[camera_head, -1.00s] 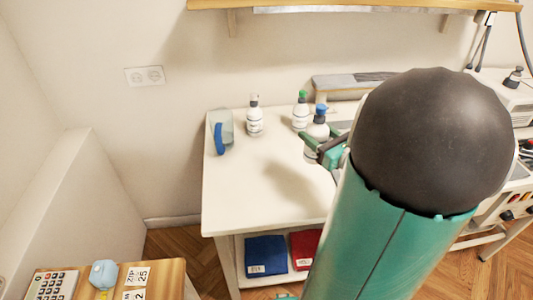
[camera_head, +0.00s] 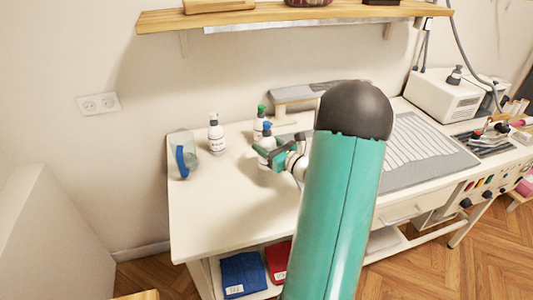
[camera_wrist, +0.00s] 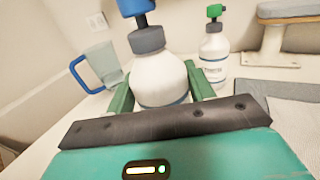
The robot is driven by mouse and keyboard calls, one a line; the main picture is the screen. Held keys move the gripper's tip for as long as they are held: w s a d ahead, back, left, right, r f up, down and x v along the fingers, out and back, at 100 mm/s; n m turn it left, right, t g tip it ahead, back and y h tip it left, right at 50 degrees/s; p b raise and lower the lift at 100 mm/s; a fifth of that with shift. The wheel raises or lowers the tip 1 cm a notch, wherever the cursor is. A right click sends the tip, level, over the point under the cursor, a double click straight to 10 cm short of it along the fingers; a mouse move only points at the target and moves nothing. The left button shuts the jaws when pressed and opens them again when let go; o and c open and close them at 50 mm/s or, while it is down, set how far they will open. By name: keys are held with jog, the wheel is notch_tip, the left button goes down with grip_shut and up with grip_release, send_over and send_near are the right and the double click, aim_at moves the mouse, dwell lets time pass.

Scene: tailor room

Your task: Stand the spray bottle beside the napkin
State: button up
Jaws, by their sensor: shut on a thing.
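My gripper (camera_head: 278,152) is shut on a white bottle with a blue top (camera_head: 265,142). In the wrist view the bottle (camera_wrist: 160,78) is upright between the green fingers of the gripper (camera_wrist: 162,92); its blue head is cut off by the top edge. I cannot tell whether its base touches the table. No cloth is clearly a napkin: folded blue (camera_head: 243,273) and red (camera_head: 278,260) cloths lie on the shelf under the table, and a striped cloth (camera_head: 425,145) lies on the tabletop at right, partly behind my arm.
The table's front left is clear. A wooden shelf (camera_head: 300,16) hangs above.

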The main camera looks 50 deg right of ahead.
jog(key=shift+w+d+f, duration=0.1)
jog(key=shift+w+f, duration=0.1)
jog(key=shift+f, duration=1.6)
jog(key=shift+f, duration=0.15)
jog(key=o, duration=1.3)
jog(key=shift+c, duration=0.2)
